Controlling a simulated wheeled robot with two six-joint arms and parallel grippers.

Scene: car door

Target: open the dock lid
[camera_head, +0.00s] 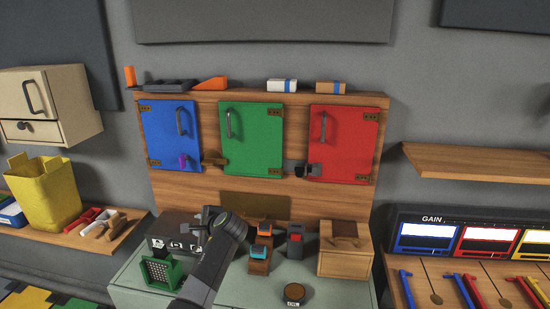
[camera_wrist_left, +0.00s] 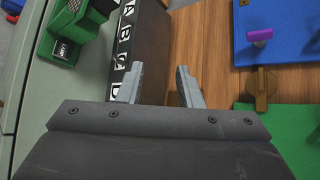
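A low dark box with white letter tiles along its front (camera_head: 172,236) stands at the left of the grey-green counter. It also shows in the left wrist view (camera_wrist_left: 155,40). A wooden box with a dark strap or handle on its top (camera_head: 345,250) stands at the right of the counter. No label marks which one has the dock lid. My left gripper (camera_head: 205,229) is beside the dark box's right end. The gripper hides part of the box. My right gripper is not in view.
Blue (camera_head: 170,136), green (camera_head: 252,138) and red (camera_head: 344,144) doors hang shut on the wooden panel (camera_head: 290,205). A green grid block (camera_head: 161,272), small coloured blocks (camera_head: 261,252) and a round dark-topped piece (camera_head: 294,293) stand on the counter.

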